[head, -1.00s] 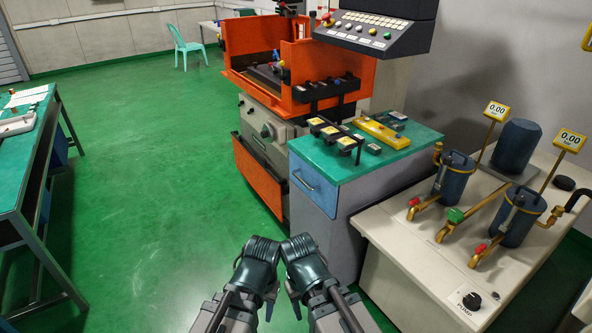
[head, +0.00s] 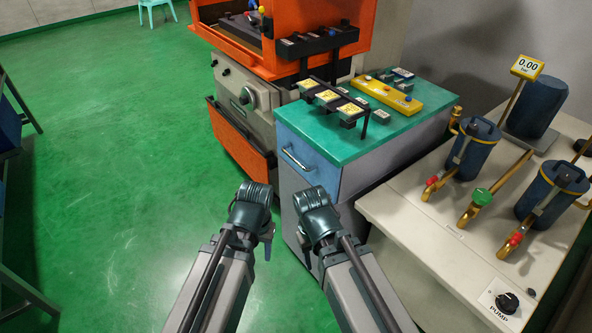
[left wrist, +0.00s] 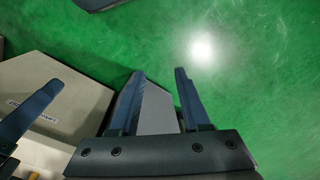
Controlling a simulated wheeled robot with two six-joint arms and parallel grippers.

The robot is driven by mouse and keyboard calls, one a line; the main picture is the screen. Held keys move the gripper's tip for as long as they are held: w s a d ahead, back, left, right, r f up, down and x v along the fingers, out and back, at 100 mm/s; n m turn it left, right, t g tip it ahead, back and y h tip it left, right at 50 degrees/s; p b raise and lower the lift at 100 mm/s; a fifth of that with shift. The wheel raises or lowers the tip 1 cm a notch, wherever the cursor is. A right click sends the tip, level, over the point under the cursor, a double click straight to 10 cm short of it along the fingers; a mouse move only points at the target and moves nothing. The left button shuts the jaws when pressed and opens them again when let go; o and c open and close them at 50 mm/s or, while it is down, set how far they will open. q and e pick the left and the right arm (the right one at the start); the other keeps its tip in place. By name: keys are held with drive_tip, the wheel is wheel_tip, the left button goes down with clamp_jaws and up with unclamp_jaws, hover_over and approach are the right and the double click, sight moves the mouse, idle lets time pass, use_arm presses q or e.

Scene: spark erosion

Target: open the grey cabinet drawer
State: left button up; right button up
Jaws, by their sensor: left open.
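The grey cabinet (head: 400,152) with a green top stands right of centre in the head view. Its blue drawer front (head: 313,178) looks closed and carries a silver bar handle (head: 297,160). My left gripper (head: 264,240) is left of and in front of the cabinet, apart from the handle. In the left wrist view its two fingers (left wrist: 158,85) are spread with nothing gripped; a grey surface shows beyond them. My right gripper (head: 306,246) is before the cabinet's lower part; its wrist hides part of the front, and its jaws are not clear.
An orange machine (head: 240,148) stands behind and left of the cabinet. A pale pump bench (head: 440,235) with blue canisters stands close on the right. Green floor (head: 120,180) at left is clear.

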use_arm(q)
drive_tip(key=w+a+f+n+h+b, duration=0.1)
drive_tip(key=w+a+f+b, duration=0.1)
drive_tip(key=f+b, duration=0.3)
drive_tip(key=w+a+f+n+b, duration=0.1)
drive_tip(key=w+a+f+b, duration=0.1)
drive_tip(key=f+b, duration=0.3)
drive_tip(key=n+t+h+b, duration=0.2)
drive_tip(key=n+t+h, duration=0.65)
drive_tip(key=h, duration=0.35)
approach(295, 159)
drive_tip(key=shift+m+t, duration=0.35)
drive_tip(key=shift+m, duration=0.1)
drive_tip(key=b+x, duration=0.1)
drive_tip(key=x, duration=0.6)
drive_tip(key=f+b+x, duration=0.1)
drive_tip(key=x, duration=0.2)
drive_tip(key=shift+w+b, duration=0.15)
drive_tip(key=shift+b, duration=0.2)
use_arm(e)
wheel_tip(295, 159, down, 18)
drive_tip(key=shift+r, duration=0.2)
drive_tip(key=shift+s, duration=0.1)
use_arm(q)
clamp_jaws()
